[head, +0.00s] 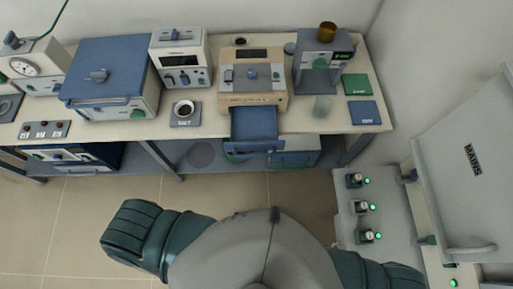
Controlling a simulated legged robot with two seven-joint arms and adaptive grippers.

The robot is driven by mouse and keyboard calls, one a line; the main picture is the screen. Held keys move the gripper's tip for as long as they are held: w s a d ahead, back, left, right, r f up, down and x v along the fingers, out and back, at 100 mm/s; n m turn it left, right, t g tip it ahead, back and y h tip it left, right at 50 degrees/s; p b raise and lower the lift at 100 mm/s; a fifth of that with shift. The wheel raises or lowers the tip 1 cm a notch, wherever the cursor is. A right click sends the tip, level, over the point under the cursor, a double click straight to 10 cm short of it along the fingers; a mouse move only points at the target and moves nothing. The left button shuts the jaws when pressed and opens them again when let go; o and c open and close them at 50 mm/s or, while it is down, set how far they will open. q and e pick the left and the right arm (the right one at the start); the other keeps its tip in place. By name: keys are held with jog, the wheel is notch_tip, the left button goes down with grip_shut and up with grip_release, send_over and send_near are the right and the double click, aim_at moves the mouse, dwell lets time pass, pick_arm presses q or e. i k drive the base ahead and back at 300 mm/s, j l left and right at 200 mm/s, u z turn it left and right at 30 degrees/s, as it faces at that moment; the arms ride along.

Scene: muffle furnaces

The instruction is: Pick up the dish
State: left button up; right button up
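A small round white dish (184,107) with dark contents sits on a square grey pad (186,120) on the bench, left of the beige machine. The pad has a label at its front edge that is too small to read surely. Neither of my grippers can be made out in the head view. Only grey and green parts of my own body show at the bottom, well away from the dish.
The bench (215,122) holds a blue-lidded box (110,75), a white instrument (180,57), a beige machine (252,85) with an open blue drawer (254,125), and a grey machine (322,60). A furnace door (465,170) stands at right. The tiled floor (60,215) is clear at left.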

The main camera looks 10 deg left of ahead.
aim_at(184, 108)
jog(key=u, duration=1.35)
